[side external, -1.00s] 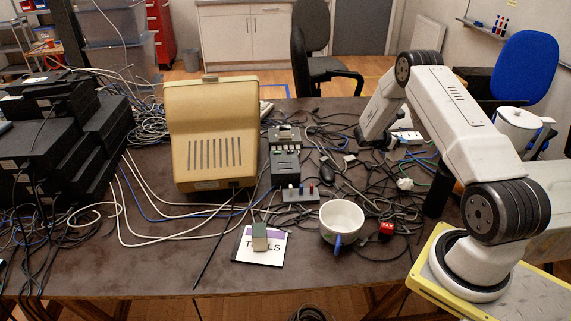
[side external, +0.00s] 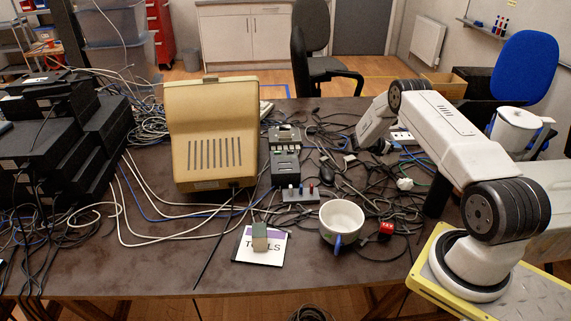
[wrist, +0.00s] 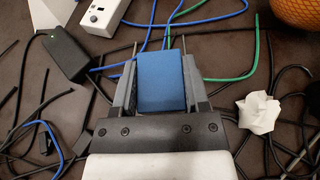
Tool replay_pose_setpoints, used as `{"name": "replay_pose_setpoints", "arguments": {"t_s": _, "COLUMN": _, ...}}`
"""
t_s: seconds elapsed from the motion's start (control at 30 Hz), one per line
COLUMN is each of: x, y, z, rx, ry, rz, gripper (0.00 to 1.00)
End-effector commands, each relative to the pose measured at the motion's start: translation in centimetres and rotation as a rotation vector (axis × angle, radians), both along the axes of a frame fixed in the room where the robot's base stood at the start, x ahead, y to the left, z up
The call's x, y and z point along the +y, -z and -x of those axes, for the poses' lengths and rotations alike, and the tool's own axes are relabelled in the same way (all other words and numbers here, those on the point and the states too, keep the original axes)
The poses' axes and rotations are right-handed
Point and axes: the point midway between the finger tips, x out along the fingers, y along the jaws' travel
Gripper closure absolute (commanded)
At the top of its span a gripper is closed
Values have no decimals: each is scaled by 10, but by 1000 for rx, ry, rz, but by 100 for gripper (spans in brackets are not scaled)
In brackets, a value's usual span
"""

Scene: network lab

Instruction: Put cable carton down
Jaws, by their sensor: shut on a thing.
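The cable carton is a blue block (wrist: 160,82) in the wrist view. My gripper (wrist: 158,75) is shut on it, with one dark finger on each side. The carton is over the dark table (wrist: 225,45) among cables; I cannot tell whether it touches the surface. In the side external view, the carton is not clearly seen and my arm hides most of the gripper area near the back right of the table.
In the wrist view, crumpled white paper (wrist: 259,112) lies right, a black adapter (wrist: 65,52) and white power strip (wrist: 100,15) left, an orange round thing (wrist: 296,10) top right. A mug (side external: 342,218) and beige case (side external: 212,130) stand on the table; its front left is clearer.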

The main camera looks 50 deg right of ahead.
Motion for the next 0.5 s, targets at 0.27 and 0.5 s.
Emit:
{"name": "replay_pose_setpoints", "arguments": {"t_s": 0.27, "x": -1, "y": 25, "z": -1, "rx": 1, "ry": 1, "rz": -1, "gripper": 100}}
{"name": "replay_pose_setpoints", "arguments": {"t_s": 0.5, "x": -1, "y": 32, "z": -1, "rx": 0, "ry": 0, "rz": 0, "gripper": 100}}
